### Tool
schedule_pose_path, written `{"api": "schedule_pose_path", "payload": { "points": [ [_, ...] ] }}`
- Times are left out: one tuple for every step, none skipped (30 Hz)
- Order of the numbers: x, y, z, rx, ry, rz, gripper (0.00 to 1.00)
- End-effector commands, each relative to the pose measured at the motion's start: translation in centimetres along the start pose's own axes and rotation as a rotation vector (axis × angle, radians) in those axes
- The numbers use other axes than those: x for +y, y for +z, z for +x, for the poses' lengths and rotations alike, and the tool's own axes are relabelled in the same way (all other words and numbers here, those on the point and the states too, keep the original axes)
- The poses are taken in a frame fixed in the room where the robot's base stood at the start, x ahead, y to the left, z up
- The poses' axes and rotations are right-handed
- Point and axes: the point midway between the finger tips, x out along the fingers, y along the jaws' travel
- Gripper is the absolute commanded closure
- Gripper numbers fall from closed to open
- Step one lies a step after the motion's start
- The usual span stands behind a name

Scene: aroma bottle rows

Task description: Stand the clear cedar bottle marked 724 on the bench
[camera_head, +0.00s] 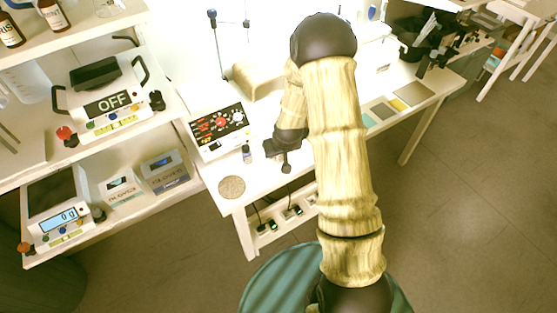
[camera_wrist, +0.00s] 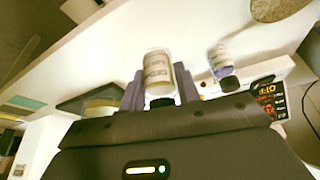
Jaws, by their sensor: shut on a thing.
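My gripper (camera_head: 284,158) is over the white bench (camera_head: 215,168), near its front edge. In the wrist view my gripper (camera_wrist: 159,80) is shut on a small clear bottle (camera_wrist: 157,65) with a pale label, one finger on each side. The label's print is too blurred to read, so I cannot confirm 724 or cedar. The held bottle is hard to make out in the head view, and I cannot tell whether it touches the bench. A second small bottle (camera_wrist: 219,60) with a dark cap stands apart from it; it also shows in the head view (camera_head: 247,154).
A round cork mat (camera_head: 231,187) lies at the bench's front left corner. A device with a dark control panel (camera_head: 218,124) stands behind it. Flat coloured tiles (camera_head: 383,110) lie to the right. Shelves at left hold scales (camera_head: 108,105) and boxes (camera_head: 165,171).

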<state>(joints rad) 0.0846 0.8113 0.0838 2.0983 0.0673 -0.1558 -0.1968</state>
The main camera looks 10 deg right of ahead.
Motion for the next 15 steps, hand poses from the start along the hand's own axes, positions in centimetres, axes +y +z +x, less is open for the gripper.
{"api": "schedule_pose_path", "payload": {
  "points": [
    [0.0,0.0,0.1,0.001,0.0,0.0,1.0],
    [0.0,0.0,0.2,0.002,0.0,0.0,1.0],
    [0.0,0.0,0.1,0.002,0.0,0.0,1.0],
    [0.0,0.0,0.1,0.002,0.0,0.0,1.0],
    [0.0,0.0,0.1,0.002,0.0,0.0,1.0],
    [0.0,0.0,0.1,0.002,0.0,0.0,1.0],
    [0.0,0.0,0.1,0.002,0.0,0.0,1.0],
    [0.0,0.0,0.1,0.002,0.0,0.001,1.0],
    [0.0,0.0,0.2,0.001,0.0,0.001,1.0],
    [0.0,0.1,0.3,0.001,0.0,0.001,1.0],
    [0.0,0.2,0.5,0.0,0.0,0.001,1.0],
    [0.0,0.3,0.8,-0.001,0.0,0.001,1.0],
    [0.0,0.5,1.2,-0.002,0.0,0.001,1.0],
    [0.0,0.7,1.6,-0.003,0.0,0.001,1.0],
    [0.0,0.9,2.1,-0.002,0.0,0.001,1.0]
  ]
}}
